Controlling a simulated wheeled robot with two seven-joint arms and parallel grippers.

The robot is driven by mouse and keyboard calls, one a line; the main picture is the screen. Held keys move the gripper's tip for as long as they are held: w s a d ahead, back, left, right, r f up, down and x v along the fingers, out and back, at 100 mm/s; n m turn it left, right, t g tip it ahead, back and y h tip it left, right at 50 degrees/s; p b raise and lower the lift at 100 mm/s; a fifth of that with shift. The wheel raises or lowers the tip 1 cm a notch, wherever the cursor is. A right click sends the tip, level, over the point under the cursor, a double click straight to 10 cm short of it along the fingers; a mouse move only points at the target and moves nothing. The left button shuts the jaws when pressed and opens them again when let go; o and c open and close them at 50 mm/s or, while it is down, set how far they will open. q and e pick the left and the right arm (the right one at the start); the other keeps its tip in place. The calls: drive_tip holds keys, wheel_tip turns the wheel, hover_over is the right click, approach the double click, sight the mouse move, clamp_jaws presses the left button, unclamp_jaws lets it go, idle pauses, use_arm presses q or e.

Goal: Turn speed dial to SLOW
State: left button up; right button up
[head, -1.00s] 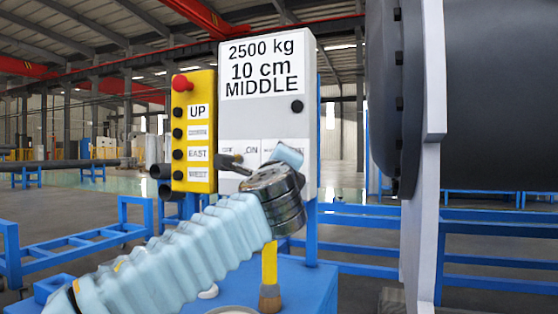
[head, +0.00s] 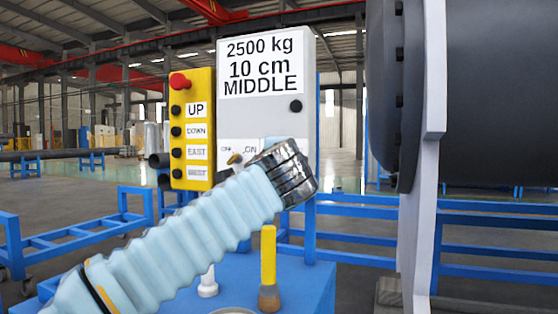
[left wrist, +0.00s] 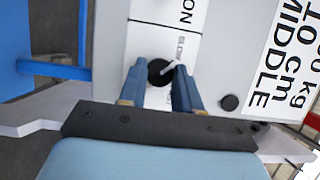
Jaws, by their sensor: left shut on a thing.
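The speed dial (left wrist: 158,73) is a black round knob with a pale pointer on the grey control panel (left wrist: 215,60). In the left wrist view the pointer aims right and slightly up, near a partly hidden label that seems to read SLOW (left wrist: 180,45). My left gripper (left wrist: 161,78) has its two blue fingers on either side of the dial and is shut on it. In the head view my left arm and wrist hide the dial at the panel's lower right. My right gripper is in neither view.
A yellow button box (head: 192,130) with a red knob stands left of the panel. A small lever switch (head: 235,158) sits left of my gripper. A yellow-handled brush (head: 268,255) stands on the blue stand below. A large dark cylinder (head: 490,95) is at the right.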

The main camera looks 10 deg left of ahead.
use_arm(q)
drive_tip(key=shift+f, duration=0.1)
drive_tip(key=o, duration=1.1)
drive_tip(key=shift+c, duration=0.2)
drive_tip(key=shift+s, duration=0.1)
drive_tip(key=s+d+b, duration=0.2)
drive_tip(key=s, duration=1.1)
drive_tip(key=shift+s+d, duration=0.15)
drive_tip(key=shift+d, duration=0.2)
